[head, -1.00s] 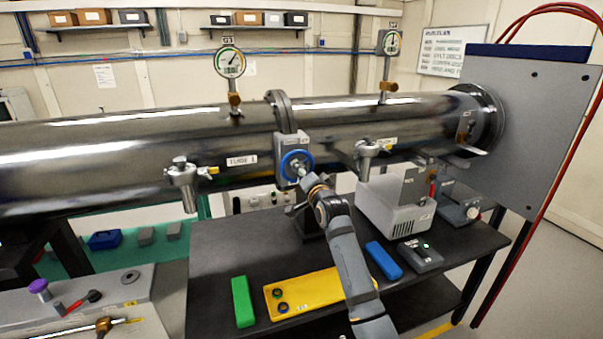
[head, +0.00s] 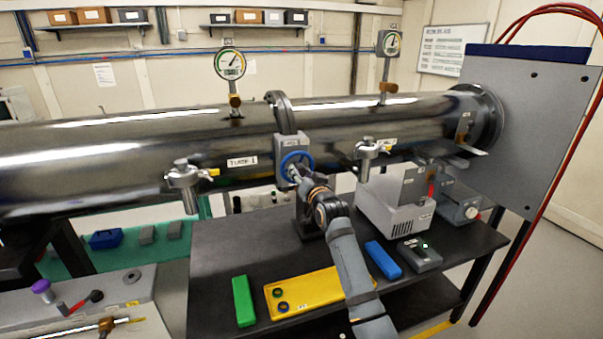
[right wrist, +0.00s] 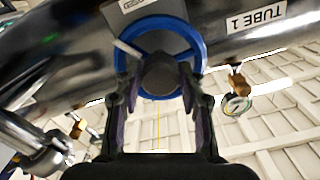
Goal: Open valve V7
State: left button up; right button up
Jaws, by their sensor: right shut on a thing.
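A valve with a blue handwheel (head: 298,154) sits on the front of the flange block on the steel tube. The small label on the block (head: 290,145) is too blurred to read. My right gripper (head: 294,174) is at the wheel from the front and shut on it. In the right wrist view, the blue wheel (right wrist: 199,42) fills the top middle, with a pale spoke at upper left. The fingers of my right gripper (right wrist: 160,82) stand on either side of its dark round hub. My left gripper is not in view.
The steel tube (head: 110,150) runs across the view, with clamped ports (head: 184,176) and (head: 368,148) left and right of the valve. Gauges (head: 230,63) stand on top. The black table (head: 225,255) below holds a yellow tray (head: 325,285), green and blue blocks and grey boxes.

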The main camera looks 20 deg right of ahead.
jog(key=n, duration=0.3)
jog(key=shift+n, duration=0.3)
jog(key=n, duration=0.3)
jog(key=shift+n, duration=0.3)
jog(key=n, duration=0.3)
jog(key=shift+n, duration=0.4)
jog(key=n, duration=0.3)
jog(key=shift+n, duration=0.3)
jog(key=n+b, duration=0.1)
jog(key=n, duration=0.2)
jog(key=shift+f+n, duration=0.1)
jog(key=shift+n, duration=0.2)
jog(key=n, duration=0.3)
jog(key=shift+n, duration=0.3)
jog(key=n, duration=0.3)
jog(key=shift+b, duration=0.4)
jog(key=shift+n, duration=2)
